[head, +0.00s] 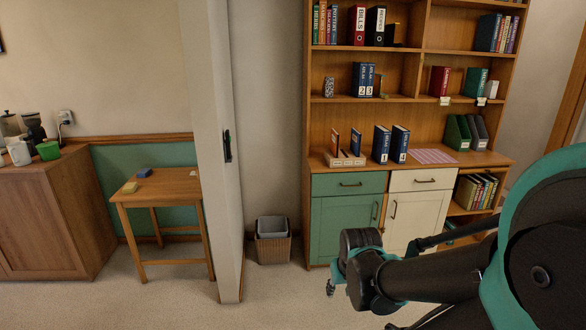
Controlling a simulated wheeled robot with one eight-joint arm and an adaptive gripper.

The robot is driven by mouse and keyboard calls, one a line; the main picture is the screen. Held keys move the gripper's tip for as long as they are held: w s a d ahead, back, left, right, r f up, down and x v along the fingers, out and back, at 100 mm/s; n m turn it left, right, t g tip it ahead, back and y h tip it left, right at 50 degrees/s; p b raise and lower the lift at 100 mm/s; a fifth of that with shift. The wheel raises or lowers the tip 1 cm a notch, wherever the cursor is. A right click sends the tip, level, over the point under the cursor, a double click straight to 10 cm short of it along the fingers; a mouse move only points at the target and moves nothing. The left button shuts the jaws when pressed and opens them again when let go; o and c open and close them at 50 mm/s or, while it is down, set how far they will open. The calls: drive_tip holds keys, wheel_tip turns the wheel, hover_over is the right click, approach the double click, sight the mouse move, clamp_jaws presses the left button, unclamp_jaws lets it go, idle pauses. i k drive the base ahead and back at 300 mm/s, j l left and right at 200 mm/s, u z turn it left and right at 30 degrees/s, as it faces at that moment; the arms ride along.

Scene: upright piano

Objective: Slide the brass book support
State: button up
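A small brass-coloured piece, which looks like the book support (381,86), stands on the middle shelf of the bookcase, just right of the blue volumes (364,79) marked 2 and 3. It is small in view, and I cannot tell whether it touches them. My gripper (331,288) is low in front of the cabinet, well below and in front of the shelves. It is far from the brass piece. Its fingers are small and mostly hidden by my dark wrist, so its opening is unclear. I see nothing held in it.
The bookcase (409,99) holds binders and books. Blue volumes (391,144) and a small rack (344,159) stand on its counter, beside a pink striped mat (433,156). A wastebasket (273,243) stands left of the cabinet. A wall end (224,150) and wooden table (158,186) are further left.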

sight(377, 83)
drive_tip(key=i+z, duration=0.15)
drive_tip(key=i, duration=0.45)
drive_tip(key=i+z, duration=0.1)
drive_tip(key=i, duration=0.5)
drive_tip(key=i+j+z, duration=0.15)
drive_tip(key=i, duration=0.45)
